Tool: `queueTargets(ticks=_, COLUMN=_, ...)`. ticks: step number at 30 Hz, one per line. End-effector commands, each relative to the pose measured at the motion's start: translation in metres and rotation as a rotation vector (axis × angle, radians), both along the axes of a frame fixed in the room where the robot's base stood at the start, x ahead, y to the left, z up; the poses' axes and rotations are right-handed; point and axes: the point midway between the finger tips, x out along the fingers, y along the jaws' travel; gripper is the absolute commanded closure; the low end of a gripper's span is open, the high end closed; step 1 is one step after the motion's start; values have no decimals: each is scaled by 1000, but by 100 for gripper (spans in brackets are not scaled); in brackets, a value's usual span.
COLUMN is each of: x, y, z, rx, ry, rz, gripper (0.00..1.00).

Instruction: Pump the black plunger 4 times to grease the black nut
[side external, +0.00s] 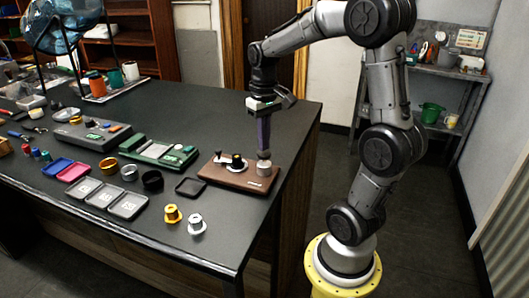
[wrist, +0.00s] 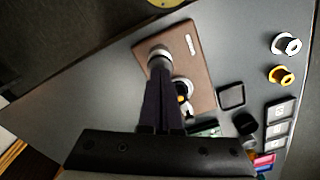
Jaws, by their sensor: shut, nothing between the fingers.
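A brown board (side external: 228,175) lies near the table's right edge; it also shows in the wrist view (wrist: 200,75). A grey cylinder (side external: 264,170) stands at its right end, also in the wrist view (wrist: 160,54). My gripper (side external: 264,153) points straight down with its fingers shut and empty, tips at or just above the cylinder's top. The fingertips hide that top, so I cannot tell whether they touch it or whether the black plunger is there. The black nut (side external: 237,160) sits mid-board on a pale round base, partly behind my fingers in the wrist view. A small dark-knobbed piece (side external: 218,156) stands to its left.
A black square frame (side external: 190,187) lies left of the board. A yellow flanged part (side external: 172,214) and a white one (side external: 196,224) stand near the front edge. Grey trays (side external: 107,198) and a green device (side external: 158,152) are farther left. Bare table surrounds the board's right end.

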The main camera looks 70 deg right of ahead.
Motion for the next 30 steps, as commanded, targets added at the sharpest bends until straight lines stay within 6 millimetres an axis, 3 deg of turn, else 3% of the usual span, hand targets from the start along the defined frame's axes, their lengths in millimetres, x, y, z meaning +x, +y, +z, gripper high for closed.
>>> queueTargets(ticks=12, x=0, y=0, z=27, rx=-1, ry=-2, rz=0, gripper=100)
queueTargets(ticks=26, x=0, y=0, z=32, rx=-1, ry=-2, rz=0, gripper=100)
queueTargets(ticks=30, x=1, y=0, z=41, rx=-2, ry=-3, rz=0, gripper=100)
